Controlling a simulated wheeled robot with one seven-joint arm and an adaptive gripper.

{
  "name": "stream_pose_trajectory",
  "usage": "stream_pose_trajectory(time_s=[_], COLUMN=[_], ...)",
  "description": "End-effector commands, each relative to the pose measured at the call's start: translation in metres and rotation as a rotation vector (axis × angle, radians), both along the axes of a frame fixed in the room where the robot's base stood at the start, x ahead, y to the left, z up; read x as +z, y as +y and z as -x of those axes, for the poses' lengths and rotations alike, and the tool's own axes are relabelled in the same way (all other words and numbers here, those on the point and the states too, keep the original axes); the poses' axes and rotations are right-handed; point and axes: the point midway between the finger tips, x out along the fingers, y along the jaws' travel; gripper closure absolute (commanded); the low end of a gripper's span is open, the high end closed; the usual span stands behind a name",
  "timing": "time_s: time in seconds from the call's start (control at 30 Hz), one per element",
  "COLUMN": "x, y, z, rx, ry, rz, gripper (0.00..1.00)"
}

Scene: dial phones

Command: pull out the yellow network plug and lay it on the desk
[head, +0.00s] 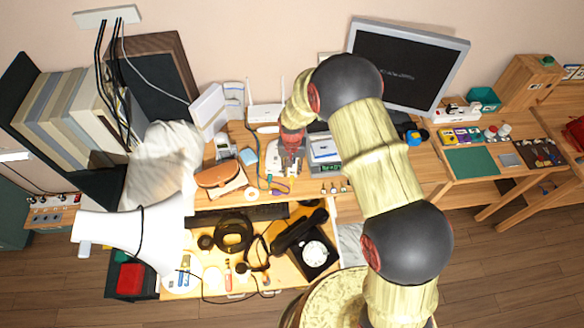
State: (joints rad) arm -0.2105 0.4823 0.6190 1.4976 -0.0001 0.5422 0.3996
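My gripper (291,168) points down over the desk (300,192) near the middle of the head view. Its fingers are small and partly blend with the pale and grey items below, so I cannot tell whether they are open or shut. A white router-like box (264,114) with upright antennas stands by the wall, left of my arm. I cannot make out the yellow network plug; it may be hidden by my gripper or too small to see. A thin teal cable (254,150) runs down the desk left of my gripper.
A grey monitor (408,62) stands behind my arm at the right. A brown pouch (220,176) lies left of my gripper. An open drawer in front holds a black dial phone (314,252). A white lamp (125,235) and books (75,105) crowd the left.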

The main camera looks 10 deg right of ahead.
Motion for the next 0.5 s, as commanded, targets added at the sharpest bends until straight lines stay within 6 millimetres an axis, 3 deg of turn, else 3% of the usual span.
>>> stream_pose_trajectory(time_s=[0.5], x=[-0.068], y=[0.0], z=[0.0], rx=[0.001], ry=[0.001], rz=[0.0], gripper=[0.74])
